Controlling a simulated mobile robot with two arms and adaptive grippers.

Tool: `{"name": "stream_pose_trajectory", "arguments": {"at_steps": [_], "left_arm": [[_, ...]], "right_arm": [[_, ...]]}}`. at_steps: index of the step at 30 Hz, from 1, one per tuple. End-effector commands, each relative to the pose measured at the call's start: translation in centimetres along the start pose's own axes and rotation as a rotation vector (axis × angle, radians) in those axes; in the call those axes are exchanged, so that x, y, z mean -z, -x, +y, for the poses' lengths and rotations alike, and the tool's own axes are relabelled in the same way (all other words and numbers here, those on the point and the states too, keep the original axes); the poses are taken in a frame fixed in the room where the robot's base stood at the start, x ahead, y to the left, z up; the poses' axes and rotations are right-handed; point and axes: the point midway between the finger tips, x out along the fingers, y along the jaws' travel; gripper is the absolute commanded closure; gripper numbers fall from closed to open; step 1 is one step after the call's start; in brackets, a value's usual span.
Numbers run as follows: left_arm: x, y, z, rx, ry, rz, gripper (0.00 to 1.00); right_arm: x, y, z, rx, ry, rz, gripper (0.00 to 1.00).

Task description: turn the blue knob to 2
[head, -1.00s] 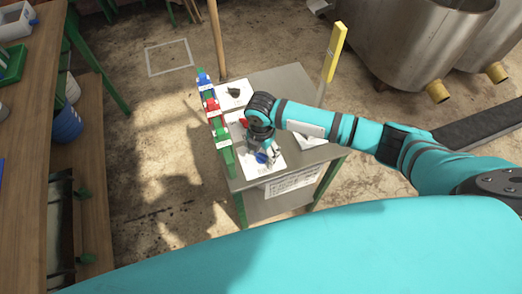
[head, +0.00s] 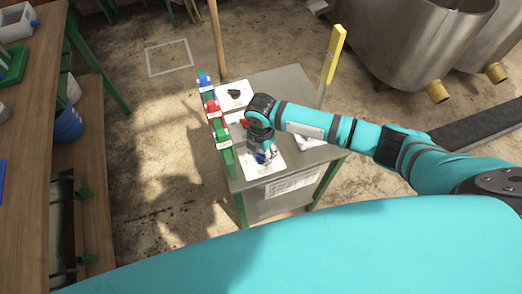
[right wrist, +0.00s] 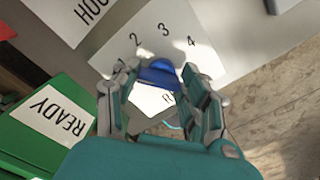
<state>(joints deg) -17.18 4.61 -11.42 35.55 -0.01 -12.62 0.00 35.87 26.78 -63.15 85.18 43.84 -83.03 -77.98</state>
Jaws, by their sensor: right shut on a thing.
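The blue knob (right wrist: 158,73) sits between the fingers of my right gripper (right wrist: 160,80) in the right wrist view. It stands on a white dial plate (right wrist: 198,57) where the numbers 2, 3 and 4 show above the knob. Its pointer is hidden, so I cannot tell which number it points to. In the head view my right gripper (head: 262,154) reaches down over the knob (head: 261,158) near the front of the metal table (head: 290,80). The gripper is shut on the knob. My left gripper is not in view.
A green rail with blue, red and green blocks (head: 212,107) lines the table's left edge. A green block labelled READY (right wrist: 60,120) is close to the gripper. A black knob (head: 234,93) is on another white plate behind. A yellow post (head: 334,53) stands at the right.

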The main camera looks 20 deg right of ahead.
Motion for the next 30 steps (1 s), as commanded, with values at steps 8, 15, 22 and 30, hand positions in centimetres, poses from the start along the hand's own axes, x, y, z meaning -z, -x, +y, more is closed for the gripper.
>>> {"name": "stream_pose_trajectory", "arguments": {"at_steps": [8, 15, 22, 30], "left_arm": [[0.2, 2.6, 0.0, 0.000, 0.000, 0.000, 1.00], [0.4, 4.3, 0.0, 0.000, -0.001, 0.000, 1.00], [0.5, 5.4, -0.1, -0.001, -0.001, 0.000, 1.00], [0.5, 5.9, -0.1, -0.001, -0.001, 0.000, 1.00]], "right_arm": [[0.0, 0.5, -0.1, 0.002, -0.202, 0.001, 0.89], [0.0, 0.4, -0.2, 0.002, -0.390, 0.001, 0.89], [-0.1, 0.2, -0.2, 0.000, -0.527, 0.001, 0.89], [-0.1, 0.1, -0.2, -0.001, -0.609, 0.000, 0.89]]}}
